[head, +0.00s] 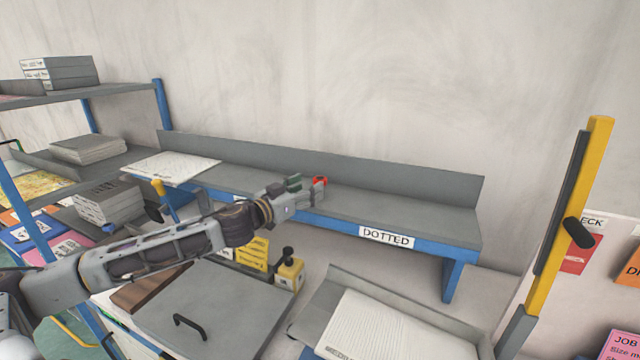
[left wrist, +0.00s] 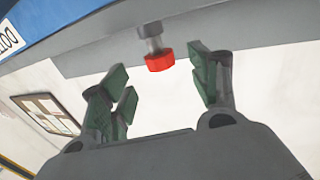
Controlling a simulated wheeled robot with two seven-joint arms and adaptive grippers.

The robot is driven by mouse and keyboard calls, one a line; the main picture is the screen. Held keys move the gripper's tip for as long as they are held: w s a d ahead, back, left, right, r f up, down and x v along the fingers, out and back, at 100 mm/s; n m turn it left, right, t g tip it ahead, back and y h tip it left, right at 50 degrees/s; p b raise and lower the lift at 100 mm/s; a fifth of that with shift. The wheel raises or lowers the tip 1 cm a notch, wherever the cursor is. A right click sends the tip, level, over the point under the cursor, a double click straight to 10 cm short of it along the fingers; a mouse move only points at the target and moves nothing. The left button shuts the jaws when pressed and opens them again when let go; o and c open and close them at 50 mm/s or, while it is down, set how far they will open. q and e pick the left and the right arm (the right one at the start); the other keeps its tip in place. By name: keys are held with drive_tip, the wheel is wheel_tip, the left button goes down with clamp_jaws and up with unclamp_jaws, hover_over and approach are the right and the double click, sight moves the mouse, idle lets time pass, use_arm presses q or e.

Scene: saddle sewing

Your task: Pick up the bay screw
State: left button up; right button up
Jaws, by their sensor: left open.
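The bay screw (left wrist: 158,60) has a red head and a grey shank in the left wrist view. It sits on the grey shelf, and its red head also shows in the head view (head: 320,181). My left gripper (left wrist: 158,88) is open, with its green-padded fingers on either side of the screw's red head in the picture. I cannot tell whether a finger touches it. In the head view my left gripper (head: 306,187) is at the shelf, right at the screw and partly hiding it. My right gripper is not in view.
The grey shelf (head: 410,205) has a blue front edge with a DOTTED label (head: 387,237). A white sheet (head: 170,168) lies at its left end. A yellow post (head: 572,200) stands at the right. The shelf right of the screw is clear.

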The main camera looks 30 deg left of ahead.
use_arm(q)
drive_tip(key=shift+w+d, duration=0.15)
drive_tip(key=shift+w, duration=0.3)
drive_tip(key=shift+w+d, duration=0.1)
drive_tip(key=shift+w, duration=0.05)
drive_tip(key=shift+w+p, duration=0.2)
drive_tip(key=shift+p, duration=0.15)
idle(0.4)
drive_tip(key=shift+w+d+f+p, duration=0.1)
drive_tip(key=shift+w+p, duration=0.35)
drive_tip(key=shift+w, duration=0.25)
drive_tip(key=shift+p+x, duration=0.8)
drive_tip(key=shift+x, duration=0.6)
drive_tip(key=shift+w+f, duration=0.2)
drive_tip(key=shift+w, duration=0.1)
drive_tip(key=c, duration=1.1)
